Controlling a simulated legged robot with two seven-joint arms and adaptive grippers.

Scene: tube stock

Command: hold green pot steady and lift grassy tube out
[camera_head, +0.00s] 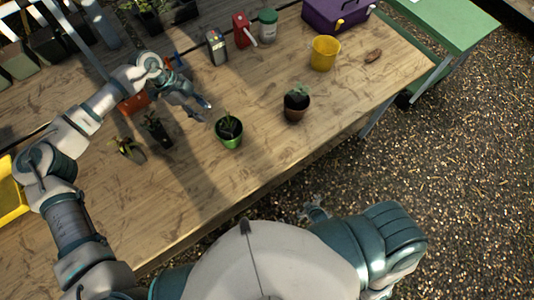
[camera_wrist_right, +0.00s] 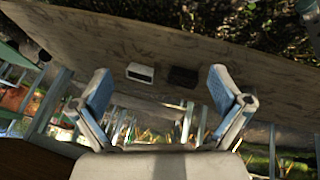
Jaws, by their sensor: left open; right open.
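The green pot (camera_head: 231,141) stands upright on the wooden table, near its front edge. Narrow green leaves (camera_head: 228,122) rise from it; any tube around their base is too small to make out. My left gripper (camera_head: 203,108) is open, behind and left of the green pot, apart from it. My right gripper shows in the right wrist view (camera_wrist_right: 158,72), with its two blue-padded fingers spread and nothing between them. In the head view only a small part of it shows beyond the table's front edge, below the green pot.
A yellow pot (camera_head: 323,55), purple box (camera_head: 330,17), red bottle (camera_head: 241,32) and jar (camera_head: 268,27) stand farther back.

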